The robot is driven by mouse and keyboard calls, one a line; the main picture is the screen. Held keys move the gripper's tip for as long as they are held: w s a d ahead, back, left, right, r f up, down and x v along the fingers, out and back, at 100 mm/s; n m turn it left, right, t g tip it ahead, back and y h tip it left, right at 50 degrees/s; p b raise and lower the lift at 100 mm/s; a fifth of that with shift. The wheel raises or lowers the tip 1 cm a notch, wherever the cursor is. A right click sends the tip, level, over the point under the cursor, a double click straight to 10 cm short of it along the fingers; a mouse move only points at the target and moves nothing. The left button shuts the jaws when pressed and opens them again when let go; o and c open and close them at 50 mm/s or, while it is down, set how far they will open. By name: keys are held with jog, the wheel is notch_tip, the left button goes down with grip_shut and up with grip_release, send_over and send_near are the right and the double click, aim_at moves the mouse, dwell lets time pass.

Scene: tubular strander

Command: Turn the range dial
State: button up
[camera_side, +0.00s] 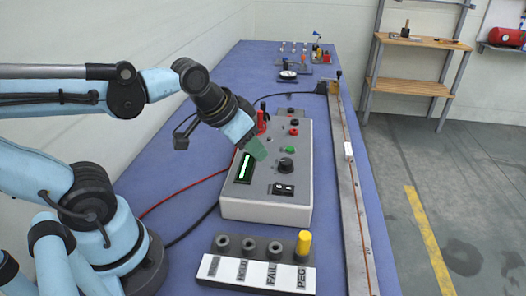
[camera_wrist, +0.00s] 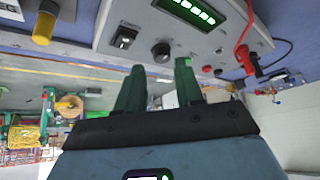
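The range dial appears to be the round black knob (camera_side: 286,165) on top of the light grey instrument box (camera_side: 265,212). It also shows in the wrist view as a black knob (camera_wrist: 161,52). My gripper (camera_side: 257,149) is above the box, tilted down, to the upper left of the knob in the side view. In the wrist view my gripper (camera_wrist: 160,72) has its two green fingers spread with a gap between them. The knob appears beyond that gap, and the fingers seem apart from it. Nothing is held.
A peg block with a yellow peg (camera_side: 304,243) stands in front. A metal rail (camera_side: 352,200) runs along the right.

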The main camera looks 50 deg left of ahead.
jog(key=o, duration=0.4)
jog(key=shift+w+r+m+g, duration=0.5)
jog(key=shift+w+r+g, duration=0.3)
jog(key=shift+w+r, duration=0.45)
notch_tip(320, 180, up, 3)
jog(key=m+g, duration=0.3)
jog(key=g, duration=0.2)
send_over(286, 161)
notch_tip(286, 161, down, 12)
jog(key=shift+f, duration=0.25)
jog(key=c, duration=1.1)
